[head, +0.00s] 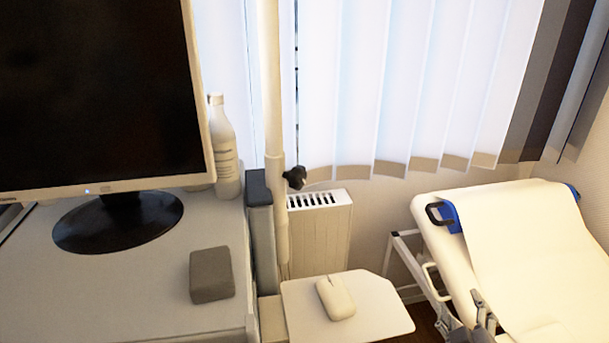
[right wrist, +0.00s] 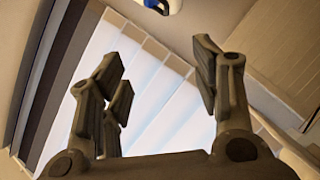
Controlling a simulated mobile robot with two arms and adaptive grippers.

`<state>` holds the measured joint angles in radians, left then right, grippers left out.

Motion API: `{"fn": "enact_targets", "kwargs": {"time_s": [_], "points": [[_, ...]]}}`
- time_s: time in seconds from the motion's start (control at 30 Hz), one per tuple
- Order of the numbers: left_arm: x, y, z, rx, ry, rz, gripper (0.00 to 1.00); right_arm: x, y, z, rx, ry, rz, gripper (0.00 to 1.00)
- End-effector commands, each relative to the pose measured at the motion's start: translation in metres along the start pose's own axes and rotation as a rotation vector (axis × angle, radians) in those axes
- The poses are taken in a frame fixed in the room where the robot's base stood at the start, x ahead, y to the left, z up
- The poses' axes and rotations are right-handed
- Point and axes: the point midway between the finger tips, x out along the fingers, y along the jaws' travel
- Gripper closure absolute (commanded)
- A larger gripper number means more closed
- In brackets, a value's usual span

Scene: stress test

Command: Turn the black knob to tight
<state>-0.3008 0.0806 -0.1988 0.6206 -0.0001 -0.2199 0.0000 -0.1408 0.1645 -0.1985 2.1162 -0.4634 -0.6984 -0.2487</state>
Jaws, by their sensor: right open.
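The black knob (head: 294,177) sticks out to the right of a pale upright pole (head: 275,120), in front of the window blinds in the head view. My right gripper (head: 483,308) shows only in part at the lower right of the head view, beside the white couch and well apart from the knob. In the right wrist view its fingers (right wrist: 160,72) are spread apart with nothing between them. The knob cannot be made out in the right wrist view. My left gripper is not in view.
A monitor (head: 95,90), a white bottle (head: 223,145) and a grey block (head: 211,275) stand on the desk at left. A white mouse (head: 335,297) lies on a small tray (head: 375,322) below the knob. A radiator (head: 320,235) stands behind; a white couch (head: 540,250) is at right.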

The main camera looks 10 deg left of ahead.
Motion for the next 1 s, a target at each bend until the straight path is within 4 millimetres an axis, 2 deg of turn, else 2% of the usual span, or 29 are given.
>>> {"fn": "enact_targets", "kwargs": {"time_s": [0.03, 0.1, 0.2, 0.33, 0.5, 0.6, 0.73, 0.83, 1.0], "points": [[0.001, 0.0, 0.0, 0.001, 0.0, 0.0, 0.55, 0.01, 0.023, -0.033, -0.078, 0.101, 0.077, 0.43], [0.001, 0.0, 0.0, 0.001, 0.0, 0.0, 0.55, 0.016, 0.048, -0.075, -0.192, 0.23, 0.178, 0.43], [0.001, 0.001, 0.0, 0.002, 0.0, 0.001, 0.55, 0.017, 0.075, -0.132, -0.362, 0.402, 0.314, 0.43], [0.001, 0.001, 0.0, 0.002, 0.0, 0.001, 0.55, 0.008, 0.094, -0.201, -0.592, 0.61, 0.477, 0.43], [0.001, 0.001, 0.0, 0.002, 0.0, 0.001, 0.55, -0.011, 0.092, -0.274, -0.914, 0.862, 0.663, 0.43], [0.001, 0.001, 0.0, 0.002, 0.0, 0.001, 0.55, -0.021, 0.081, -0.305, -1.111, 1.002, 0.755, 0.43], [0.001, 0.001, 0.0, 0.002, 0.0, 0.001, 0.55, -0.03, 0.06, -0.333, -1.375, 1.178, 0.852, 0.43], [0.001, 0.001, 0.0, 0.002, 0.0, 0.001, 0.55, -0.032, 0.042, -0.343, -1.573, 1.304, 0.9, 0.43], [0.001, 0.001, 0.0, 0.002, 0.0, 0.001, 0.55, -0.028, 0.021, -0.342, -1.834, 1.466, 0.929, 0.43]]}}
